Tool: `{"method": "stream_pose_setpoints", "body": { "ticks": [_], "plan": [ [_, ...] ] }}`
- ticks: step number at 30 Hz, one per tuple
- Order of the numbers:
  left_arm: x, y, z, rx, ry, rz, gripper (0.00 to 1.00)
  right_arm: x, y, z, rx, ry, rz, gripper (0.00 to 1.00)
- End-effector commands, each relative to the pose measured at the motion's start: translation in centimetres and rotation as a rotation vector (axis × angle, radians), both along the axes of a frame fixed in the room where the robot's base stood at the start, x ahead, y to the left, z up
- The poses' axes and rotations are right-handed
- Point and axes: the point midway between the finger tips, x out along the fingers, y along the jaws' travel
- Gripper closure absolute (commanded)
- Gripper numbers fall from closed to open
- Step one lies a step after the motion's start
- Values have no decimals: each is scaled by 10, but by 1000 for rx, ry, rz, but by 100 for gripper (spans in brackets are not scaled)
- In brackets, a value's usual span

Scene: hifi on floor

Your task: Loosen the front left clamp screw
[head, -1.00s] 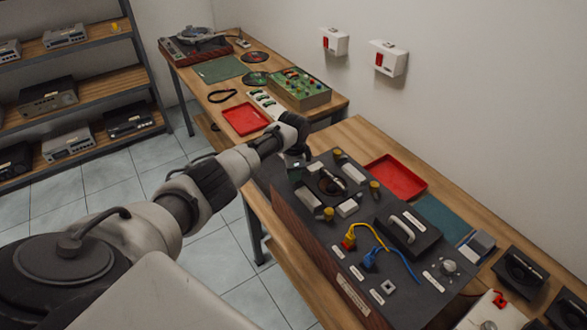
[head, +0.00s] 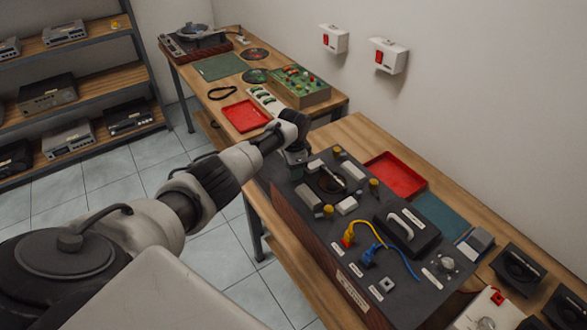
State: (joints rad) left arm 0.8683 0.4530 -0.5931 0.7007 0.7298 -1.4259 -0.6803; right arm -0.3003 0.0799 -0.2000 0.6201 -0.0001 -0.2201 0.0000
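A dark panel unit (head: 345,245) with wooden sides stands on the near bench. Yellow-brown knobs, which look like clamp screws, stand around its round opening (head: 330,184): one at the far side (head: 337,151), one at the right (head: 374,185) and one at the near side (head: 328,210). My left gripper (head: 297,168) points down at the panel's left corner. It covers the spot where another such screw could be, so the front left clamp screw cannot be made out for sure. The gap between its fingers and any contact are not clear. My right gripper is out of view.
Pale blocks (head: 310,196) and a black handled block (head: 407,231) stand on the panel, with yellow and blue cables (head: 369,233) nearby. A red tray (head: 396,175) lies behind. A second bench (head: 222,101) holds a red tray and a green-topped box.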

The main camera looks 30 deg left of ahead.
Motion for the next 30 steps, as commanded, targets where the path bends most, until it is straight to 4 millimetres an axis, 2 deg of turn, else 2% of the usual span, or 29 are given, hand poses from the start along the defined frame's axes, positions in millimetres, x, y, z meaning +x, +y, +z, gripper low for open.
{"method": "stream_pose_setpoints", "body": {
  "ticks": [1, 2, 10, 14, 24, 30],
  "plan": [
    [-1, 0, -1, 0, 1, 0, 51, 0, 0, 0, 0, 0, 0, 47],
    [-1, 0, -1, 0, 3, 0, 47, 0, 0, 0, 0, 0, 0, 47],
    [-1, -1, -2, -1, 5, -1, 47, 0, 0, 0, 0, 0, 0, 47],
    [-1, 0, 7, -1, 3, -2, 47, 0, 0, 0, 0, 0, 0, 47],
    [0, 0, 70, -1, 1, -2, 47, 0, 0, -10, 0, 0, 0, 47],
    [-1, 0, 98, 0, 3, -1, 47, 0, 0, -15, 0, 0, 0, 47]
  ]
}}
